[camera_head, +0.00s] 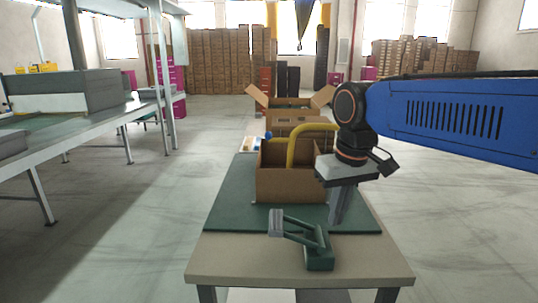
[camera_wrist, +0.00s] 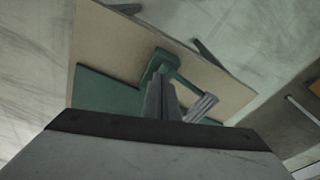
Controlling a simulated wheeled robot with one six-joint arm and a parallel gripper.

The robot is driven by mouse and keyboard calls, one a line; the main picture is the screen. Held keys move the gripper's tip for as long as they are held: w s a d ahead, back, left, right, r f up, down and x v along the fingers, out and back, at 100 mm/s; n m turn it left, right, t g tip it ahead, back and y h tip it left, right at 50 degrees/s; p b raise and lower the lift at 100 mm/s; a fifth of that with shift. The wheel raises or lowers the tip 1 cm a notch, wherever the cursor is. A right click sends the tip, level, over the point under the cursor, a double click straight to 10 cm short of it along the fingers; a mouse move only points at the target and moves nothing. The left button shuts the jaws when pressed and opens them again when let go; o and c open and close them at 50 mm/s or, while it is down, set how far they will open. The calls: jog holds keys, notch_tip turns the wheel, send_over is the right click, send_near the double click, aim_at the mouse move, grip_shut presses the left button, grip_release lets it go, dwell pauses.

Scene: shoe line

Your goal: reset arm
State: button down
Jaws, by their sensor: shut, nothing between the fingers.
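My gripper (camera_head: 338,218) points down over the right part of the table, beside an open cardboard box (camera_head: 290,186). Its fingers are together with nothing between them. The blue arm reaches in from the right in the head view. In the wrist view my gripper (camera_wrist: 162,84) shows as grey fingers in front of a green tool. That tool, a green and grey tape-dispenser-like item (camera_head: 318,250), lies near the table's front edge; it also shows in the wrist view (camera_wrist: 158,64). I cannot tell the exact gap between the fingertips and the table.
The small table (camera_head: 225,262) carries a green mat (camera_head: 228,205). A yellow curved tube (camera_head: 292,150) rises at the box. Another open carton (camera_head: 290,120) stands behind. A conveyor bench (camera_head: 130,107) with a grey bin (camera_head: 95,88) is at left. Floor around the table is clear.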

jog(key=s+d+f+m+t, duration=0.3)
jog(key=s+d+f, duration=1)
jog(key=s, duration=0.1)
jog(key=shift+s+d+f+m+h, duration=0.25)
jog(key=shift+s+f+m+h, duration=0.05)
jog(key=shift+f, duration=0.1)
jog(key=shift+r, duration=0.1)
dwell(0.6)
